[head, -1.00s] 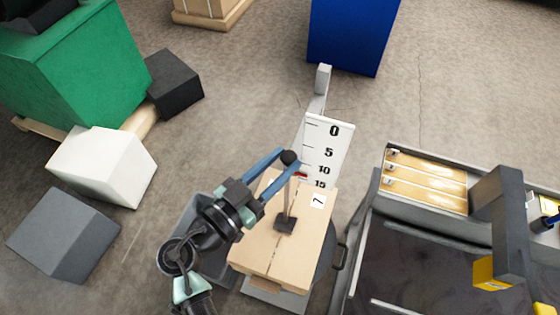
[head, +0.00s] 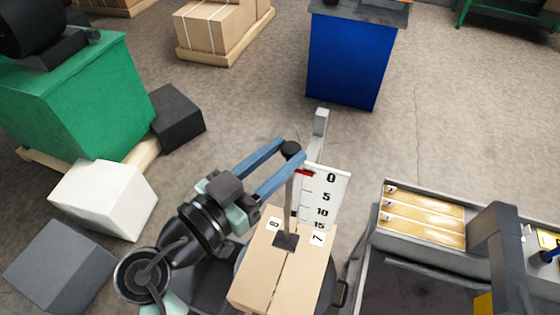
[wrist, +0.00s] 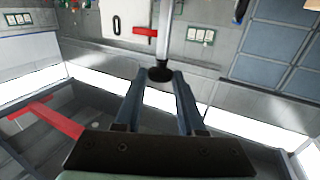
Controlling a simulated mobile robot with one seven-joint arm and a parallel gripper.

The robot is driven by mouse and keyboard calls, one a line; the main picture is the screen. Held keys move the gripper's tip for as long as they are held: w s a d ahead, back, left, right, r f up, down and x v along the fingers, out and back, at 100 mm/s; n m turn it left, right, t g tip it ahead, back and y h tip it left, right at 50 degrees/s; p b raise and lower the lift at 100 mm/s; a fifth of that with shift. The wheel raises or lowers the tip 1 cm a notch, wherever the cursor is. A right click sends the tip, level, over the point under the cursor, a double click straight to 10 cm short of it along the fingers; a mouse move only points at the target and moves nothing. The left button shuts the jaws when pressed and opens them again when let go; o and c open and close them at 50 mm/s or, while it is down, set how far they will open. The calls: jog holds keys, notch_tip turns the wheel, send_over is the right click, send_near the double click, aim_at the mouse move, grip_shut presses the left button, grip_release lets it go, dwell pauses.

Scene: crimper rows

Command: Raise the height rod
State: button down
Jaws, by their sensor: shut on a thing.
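The height rod (head: 290,190) is a thin upright grey rod with a black knob (head: 291,149) on top. It rises from a black square collar (head: 286,241) on a wooden box top. My gripper (head: 294,150) is shut on the knob, with one blue finger on each side; the wrist view also shows the knob (wrist: 160,74) between the fingertips. A red pointer (head: 304,172) beside the rod is near the 0 at the top of the white scale plate (head: 322,198). The pointer also shows in the wrist view (wrist: 145,31).
The wooden box top (head: 265,275) carries number labels, one reading 7. A grey post (head: 321,121) stands behind the scale. A grey-framed bench with wooden slots (head: 425,215) is at right. White (head: 105,198) and grey (head: 60,268) blocks lie at left.

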jog(key=shift+r, duration=0.35)
jog(key=c, duration=0.9)
grip_release()
jog(key=o, duration=0.4)
jog(key=shift+f, duration=0.1)
jog(key=shift+f, duration=0.1)
jog(key=shift+b+v, duration=2.5)
jog(key=shift+v, duration=4)
jog(key=shift+w, duration=0.15)
